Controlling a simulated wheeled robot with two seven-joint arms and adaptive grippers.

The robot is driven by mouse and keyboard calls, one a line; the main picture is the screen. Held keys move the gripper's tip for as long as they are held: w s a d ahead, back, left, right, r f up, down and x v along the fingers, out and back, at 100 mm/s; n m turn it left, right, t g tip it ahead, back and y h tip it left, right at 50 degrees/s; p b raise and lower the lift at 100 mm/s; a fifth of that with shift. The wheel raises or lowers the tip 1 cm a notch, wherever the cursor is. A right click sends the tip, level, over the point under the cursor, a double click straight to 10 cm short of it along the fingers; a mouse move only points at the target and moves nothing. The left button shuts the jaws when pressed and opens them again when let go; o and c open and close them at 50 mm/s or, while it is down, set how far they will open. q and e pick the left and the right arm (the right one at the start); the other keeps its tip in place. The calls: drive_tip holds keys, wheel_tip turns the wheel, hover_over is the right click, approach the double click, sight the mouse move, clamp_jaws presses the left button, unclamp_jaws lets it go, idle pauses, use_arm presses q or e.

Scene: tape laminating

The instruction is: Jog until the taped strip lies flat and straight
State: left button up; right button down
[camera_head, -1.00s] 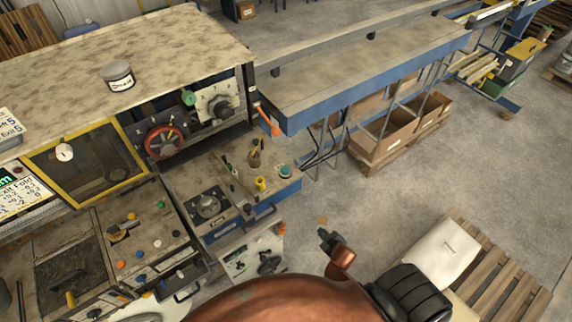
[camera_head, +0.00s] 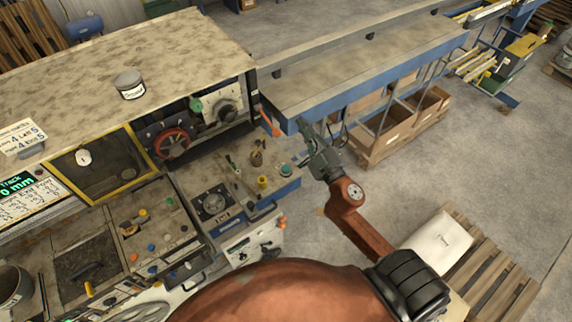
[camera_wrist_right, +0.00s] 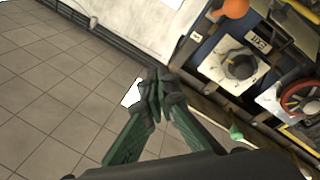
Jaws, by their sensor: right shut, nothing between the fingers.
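The laminating machine (camera_head: 120,65) stands at the left in the head view. I cannot make out a taped strip in either view. A red handwheel (camera_head: 172,143), a green knob (camera_head: 195,105) and a dark dial (camera_head: 226,108) sit in its open front. My right gripper (camera_head: 304,124) is shut and empty, in front of the blue-edged table's near corner and right of the small control shelf. In the right wrist view the closed fingertips (camera_wrist_right: 156,84) are apart from the black knob (camera_wrist_right: 240,65) and red handwheel (camera_wrist_right: 300,95). My left gripper is not visible.
The long blue-edged table (camera_head: 370,70) runs to the upper right. An orange handle (camera_head: 270,122) sticks out near its corner. Several buttons line the console (camera_head: 150,230). A pallet (camera_head: 490,265) with a white sack (camera_head: 437,245) stands lower right. Open floor lies between.

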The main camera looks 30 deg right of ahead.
drive_tip(key=s+a+r+n+t+y, duration=0.2)
drive_tip(key=a+r+n+y, duration=0.4)
drive_tip(key=r, duration=0.4)
drive_tip(key=s+a+f+n+g+y, duration=0.1)
drive_tip(key=s+a+n+g+y, duration=0.2)
drive_tip(key=a+n+g+y, duration=0.85)
wheel_tip(320, 180, down, 10)
drive_tip(key=w+a+n+h, duration=0.1)
drive_tip(key=a+n+h, duration=0.2)
drive_tip(key=n+h, duration=0.3)
drive_tip(key=w+d+f+m+g+h, duration=0.1)
drive_tip(key=w+d+f+h, duration=0.1)
drive_tip(key=d+h, duration=0.2)
drive_tip(key=w+d+f+m+h, duration=0.1)
drive_tip(key=d+h, duration=0.4)
drive_tip(key=d, duration=0.6)
wheel_tip(320, 180, down, 2)
drive_tip(key=shift+w+f+m+g+p, duration=0.1)
drive_tip(key=shift+w+m+g+p, duration=0.25)
drive_tip(key=shift+w+p, duration=0.15)
drive_tip(key=shift+a+f, duration=0.1)
drive_tip(key=shift+f, duration=0.05)
